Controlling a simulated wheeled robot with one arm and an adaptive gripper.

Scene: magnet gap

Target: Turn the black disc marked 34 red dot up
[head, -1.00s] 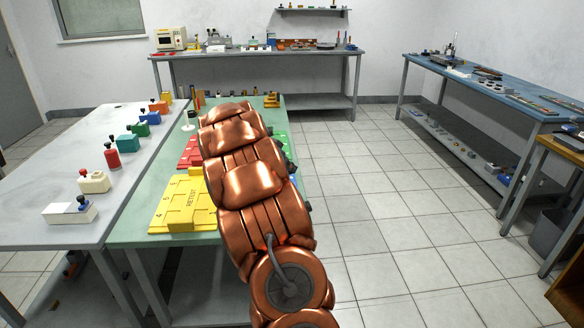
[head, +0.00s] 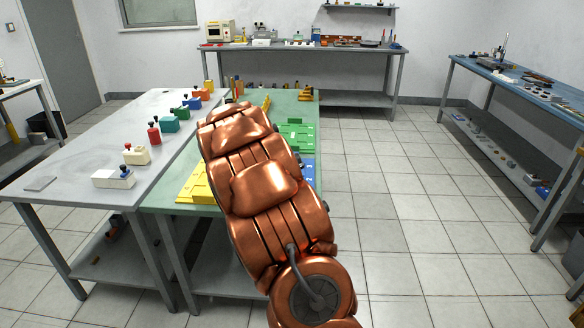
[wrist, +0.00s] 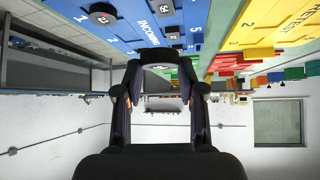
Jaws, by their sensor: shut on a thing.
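In the wrist view, which looks upside down, my gripper (wrist: 160,70) is shut on a black disc (wrist: 160,56) held between its fingertips. A small pale mark shows on the disc's edge, too small to read, and I cannot see a red dot on it. The held disc is clear of the blue board (wrist: 128,36) marked INCOMING. Other black discs lie on that board, one (wrist: 103,14) near the top of the view. In the head view my copper arm hides the gripper and the held disc.
The green table (head: 170,203) carries the yellow RETEST board (head: 196,187), a green board (head: 300,135) and the blue board. The grey table (head: 75,160) at left holds several coloured blocks with knobs. Tiled floor at right is clear.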

